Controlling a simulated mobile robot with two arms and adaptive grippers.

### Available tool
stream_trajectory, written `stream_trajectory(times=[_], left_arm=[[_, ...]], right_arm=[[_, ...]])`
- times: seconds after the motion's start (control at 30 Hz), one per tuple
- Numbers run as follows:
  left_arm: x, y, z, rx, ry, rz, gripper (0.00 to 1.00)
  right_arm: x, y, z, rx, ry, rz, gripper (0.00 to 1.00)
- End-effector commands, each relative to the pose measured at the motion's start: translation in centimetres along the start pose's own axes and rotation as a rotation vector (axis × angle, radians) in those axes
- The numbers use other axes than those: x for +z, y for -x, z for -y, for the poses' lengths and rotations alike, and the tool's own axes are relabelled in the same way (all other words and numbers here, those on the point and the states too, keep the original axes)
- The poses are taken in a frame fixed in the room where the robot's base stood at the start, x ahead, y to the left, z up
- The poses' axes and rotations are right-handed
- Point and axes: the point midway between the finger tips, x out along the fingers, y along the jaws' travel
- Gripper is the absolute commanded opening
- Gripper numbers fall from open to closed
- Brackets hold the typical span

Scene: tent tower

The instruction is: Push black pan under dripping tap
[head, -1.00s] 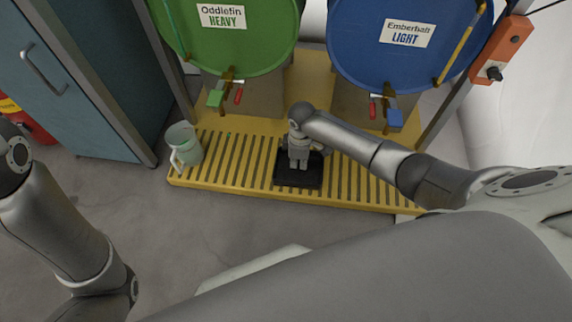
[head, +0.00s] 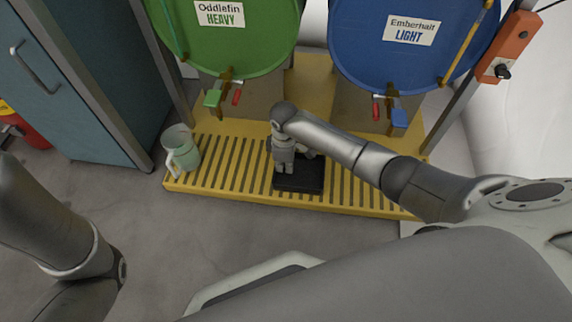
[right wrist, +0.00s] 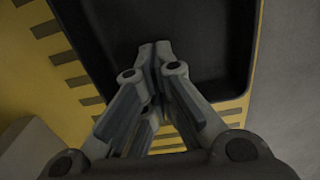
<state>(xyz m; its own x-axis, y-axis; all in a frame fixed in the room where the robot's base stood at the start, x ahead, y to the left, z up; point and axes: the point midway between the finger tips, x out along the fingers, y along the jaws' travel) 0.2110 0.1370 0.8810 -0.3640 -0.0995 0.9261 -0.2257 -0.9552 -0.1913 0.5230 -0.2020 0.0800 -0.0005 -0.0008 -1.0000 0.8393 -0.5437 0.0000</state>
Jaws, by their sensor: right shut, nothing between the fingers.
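The black pan (head: 308,177) is a shallow square tray on the yellow slatted platform, between the two taps and nearer the front edge. My right gripper (head: 284,168) is shut and empty, pointing down over the pan's left part. In the right wrist view its closed fingertips (right wrist: 155,45) overlap the pan (right wrist: 210,60); whether they touch it is unclear. I cannot make out drops from either. My left gripper is outside the view.
A pale green mug (head: 181,150) stands at the platform's left end. The yellow platform (head: 232,155) is clear between mug and pan. A green barrel (head: 228,40) and a blue barrel (head: 400,60) are behind. A teal cabinet (head: 85,85) stands at left.

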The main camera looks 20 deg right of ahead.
Motion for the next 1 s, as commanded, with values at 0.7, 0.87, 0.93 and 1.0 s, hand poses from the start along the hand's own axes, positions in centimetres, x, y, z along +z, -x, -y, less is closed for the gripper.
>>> stream_trajectory(times=[0.7,0.87,0.93,1.0], left_arm=[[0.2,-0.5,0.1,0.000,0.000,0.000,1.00],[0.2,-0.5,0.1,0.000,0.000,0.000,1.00],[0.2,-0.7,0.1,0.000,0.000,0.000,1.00],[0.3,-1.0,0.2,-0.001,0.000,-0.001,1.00]], right_arm=[[-6.8,0.1,0.0,0.000,0.001,-0.001,0.00],[-6.7,0.1,0.1,0.000,0.001,-0.001,0.00],[-6.7,0.1,0.1,0.000,0.001,-0.001,0.00],[-6.5,0.2,0.1,-0.001,0.001,0.000,0.00]])
